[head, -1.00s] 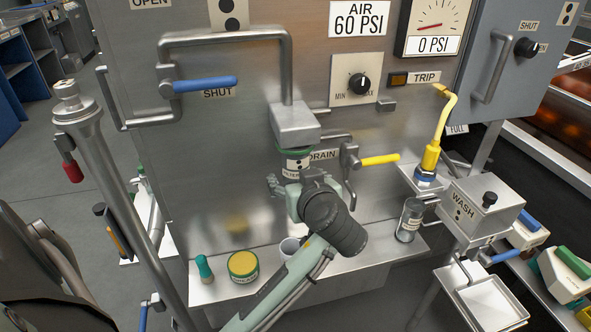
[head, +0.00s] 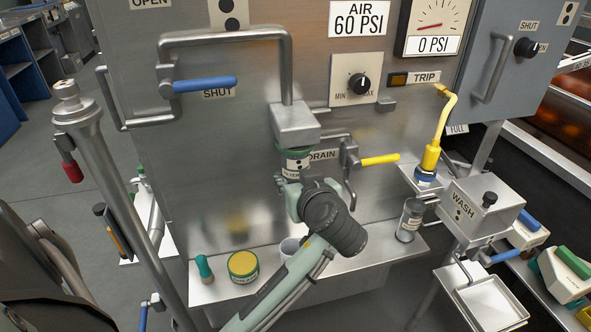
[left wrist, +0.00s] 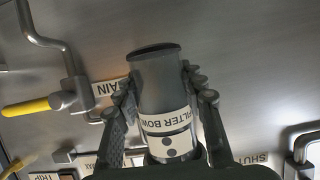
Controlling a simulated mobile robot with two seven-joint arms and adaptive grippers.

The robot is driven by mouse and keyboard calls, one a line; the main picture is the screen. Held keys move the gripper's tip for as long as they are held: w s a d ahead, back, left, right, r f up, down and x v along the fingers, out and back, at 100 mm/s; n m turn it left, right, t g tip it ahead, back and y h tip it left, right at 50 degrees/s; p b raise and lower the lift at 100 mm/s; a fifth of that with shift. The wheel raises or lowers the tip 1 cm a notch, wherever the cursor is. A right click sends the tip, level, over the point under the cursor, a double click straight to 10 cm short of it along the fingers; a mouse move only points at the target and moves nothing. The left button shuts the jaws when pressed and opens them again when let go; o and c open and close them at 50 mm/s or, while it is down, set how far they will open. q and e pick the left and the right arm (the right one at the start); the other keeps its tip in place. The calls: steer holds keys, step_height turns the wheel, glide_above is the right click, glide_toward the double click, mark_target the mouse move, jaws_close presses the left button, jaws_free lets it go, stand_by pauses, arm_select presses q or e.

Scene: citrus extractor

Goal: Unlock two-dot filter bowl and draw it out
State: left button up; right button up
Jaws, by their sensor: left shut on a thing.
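The filter bowl (head: 297,163) is a grey cylinder with a white label, directly under the green-ringed metal filter head (head: 296,122) on the panel. In the left wrist view the bowl (left wrist: 160,85) shows its label and two dark dots, with one end flared. My left gripper (head: 303,190) reaches it from below and in front. In the left wrist view its fingers (left wrist: 158,110) lie on both sides of the bowl, shut on it. The gripper hides part of the bowl in the head view. I cannot tell whether it is locked. My right gripper is not in view.
A yellow drain handle (head: 380,160) sticks out right of the bowl, and a blue-handled valve (head: 205,84) is above left. The shelf (head: 215,291) below holds a yellow-topped tin (head: 243,265), a green-topped item (head: 204,268), a pale cup and a clear jar (head: 409,220).

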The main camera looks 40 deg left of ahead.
arm_select(q)
jaws_close()
